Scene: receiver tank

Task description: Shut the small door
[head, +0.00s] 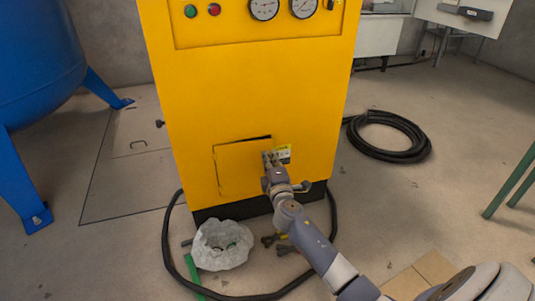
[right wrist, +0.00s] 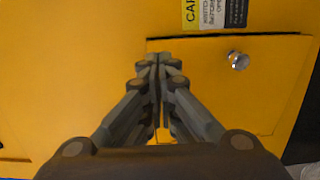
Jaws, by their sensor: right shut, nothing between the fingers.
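The small door (head: 235,172) is a yellow panel low on the front of the yellow cabinet (head: 250,95). A dark gap runs along its top edge in the head view, wider toward the right, so it seems slightly ajar. In the right wrist view the door (right wrist: 275,95) shows a round silver knob (right wrist: 238,61) and a thin dark line along the edge nearest the label. My right gripper (head: 268,157) is shut and empty, its tips at the door's upper right corner; it also shows in the right wrist view (right wrist: 158,60). Contact is unclear. My left gripper is out of view.
A caution label (head: 283,153) is right of the door. A black hose (head: 166,245) curves around a pale bowl-like lump (head: 222,245) on the floor. A coiled hose (head: 390,137) lies at right, a blue tank (head: 35,60) stands at left.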

